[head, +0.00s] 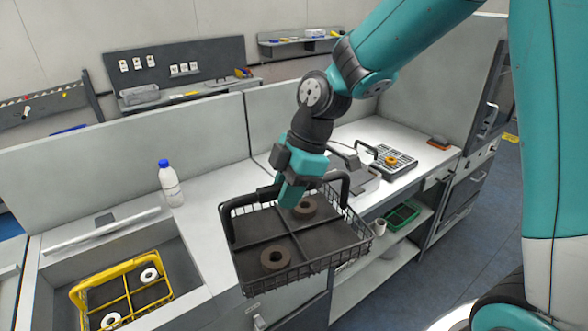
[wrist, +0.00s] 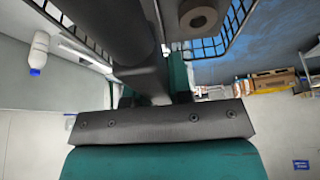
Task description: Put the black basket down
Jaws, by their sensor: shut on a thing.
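The black basket (head: 325,258) is a wire basket with a divided floor, two upright handles and two dark ring-shaped parts in it. My gripper (head: 285,193) is shut on the basket's handle and holds it in front of the white counter's edge, seemingly above counter height. In the wrist view the basket's wire wall (wrist: 207,47) and one ring (wrist: 198,17) show at the top. The fingertips are partly hidden behind the handle and the gripper body.
A yellow basket (head: 77,292) with white rings sits in a recess at the left. A white bottle with a blue cap (head: 171,184) stands on the counter (head: 205,213). A dark tray (head: 393,163) lies further right. Bare counter shows beside the bottle.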

